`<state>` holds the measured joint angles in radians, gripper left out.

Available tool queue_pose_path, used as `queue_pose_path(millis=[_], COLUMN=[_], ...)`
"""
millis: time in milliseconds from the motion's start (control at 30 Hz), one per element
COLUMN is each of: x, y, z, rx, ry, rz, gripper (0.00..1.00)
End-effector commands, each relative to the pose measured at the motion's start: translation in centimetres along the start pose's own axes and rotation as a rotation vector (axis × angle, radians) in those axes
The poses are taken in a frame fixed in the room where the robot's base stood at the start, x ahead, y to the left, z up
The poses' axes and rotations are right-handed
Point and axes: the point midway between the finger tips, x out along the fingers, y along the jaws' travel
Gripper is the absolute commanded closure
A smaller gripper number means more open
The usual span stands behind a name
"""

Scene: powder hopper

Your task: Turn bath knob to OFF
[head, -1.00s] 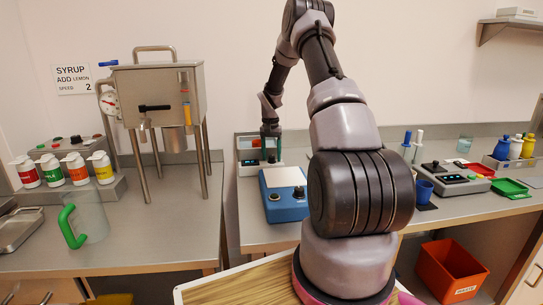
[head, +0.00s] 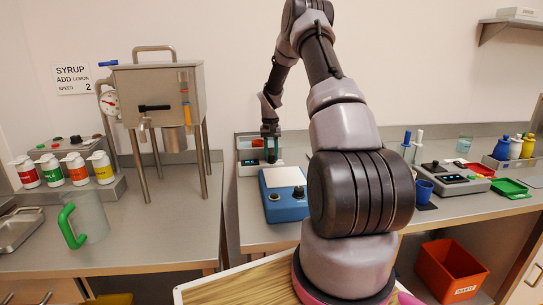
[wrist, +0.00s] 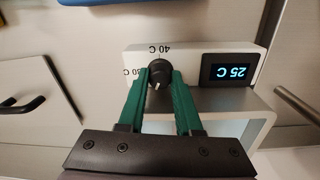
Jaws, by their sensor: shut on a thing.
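The bath knob (wrist: 160,74) is a small black knob on the white front panel of the bath (wrist: 189,62), seen upside down in the wrist view. Labels reading 40 C and 30 C stand around it, and a white mark on it points down in the picture, away from the 40 C label. The display (wrist: 231,71) beside it reads 25 C. My gripper (wrist: 160,82) has green fingers shut on the knob, one on each side. In the head view my gripper (head: 271,152) is in front of the bath (head: 247,170), and the knob is too small to make out.
A blue device with a pale top (head: 287,207) stands just in front of the bath. The steel hopper (head: 157,90) on legs is to the left. A grey keypad device (head: 453,182) and a blue cup (head: 424,190) stand to the right.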

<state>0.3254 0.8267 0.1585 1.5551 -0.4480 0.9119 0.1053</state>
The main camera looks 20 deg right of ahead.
Motion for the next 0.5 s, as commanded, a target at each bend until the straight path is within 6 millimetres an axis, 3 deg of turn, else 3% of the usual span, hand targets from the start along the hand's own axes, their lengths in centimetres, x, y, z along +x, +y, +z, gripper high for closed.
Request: queue_pose_path(millis=[500], x=[0.03], y=[0.02], z=[0.08], rx=[-0.337], ry=[0.008], rz=[0.000], gripper=[1.00])
